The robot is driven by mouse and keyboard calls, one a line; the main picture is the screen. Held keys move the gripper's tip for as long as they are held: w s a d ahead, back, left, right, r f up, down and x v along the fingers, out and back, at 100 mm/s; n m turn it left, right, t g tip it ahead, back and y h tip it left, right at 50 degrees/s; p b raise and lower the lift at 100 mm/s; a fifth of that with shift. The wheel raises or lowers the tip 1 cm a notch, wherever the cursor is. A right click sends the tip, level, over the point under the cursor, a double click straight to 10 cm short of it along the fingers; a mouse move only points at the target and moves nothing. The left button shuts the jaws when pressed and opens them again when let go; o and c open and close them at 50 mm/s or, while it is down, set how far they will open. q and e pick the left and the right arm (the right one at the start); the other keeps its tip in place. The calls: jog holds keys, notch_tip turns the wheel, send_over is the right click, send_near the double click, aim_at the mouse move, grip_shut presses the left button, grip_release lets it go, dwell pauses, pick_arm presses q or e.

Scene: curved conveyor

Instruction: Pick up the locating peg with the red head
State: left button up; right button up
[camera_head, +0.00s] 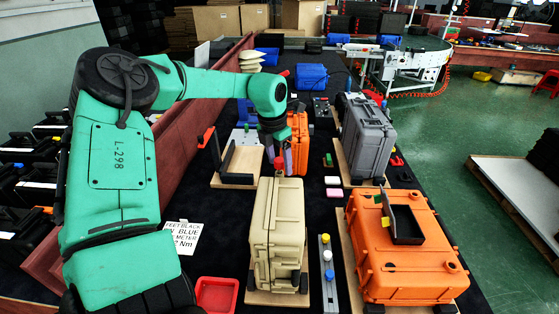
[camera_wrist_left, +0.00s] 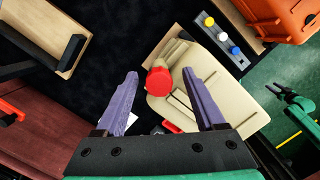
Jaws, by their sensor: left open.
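The peg's red head (camera_wrist_left: 158,80) shows as a round red cap in the left wrist view, between and just beyond my left fingertips. In the head view the red head (camera_head: 279,163) is small, right by the fingers, above the far end of the beige case (camera_head: 277,225). The peg's shaft is hidden. My left gripper (camera_wrist_left: 159,74) is open, its two purple fingers on either side of the red head with gaps visible; in the head view the gripper (camera_head: 284,158) points down. I cannot tell the height between fingertips and peg.
The beige case also lies below the fingers in the left wrist view (camera_wrist_left: 225,95). Beside it are a strip with yellow, white and blue knobs (camera_head: 328,290) and an orange case (camera_head: 400,250). A grey case (camera_head: 366,135) and black bracket (camera_head: 238,178) stand near. A red tray (camera_head: 217,294) lies in front.

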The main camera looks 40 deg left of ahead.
pick_arm(q)
grip_shut()
jog(key=shift+r, duration=0.1)
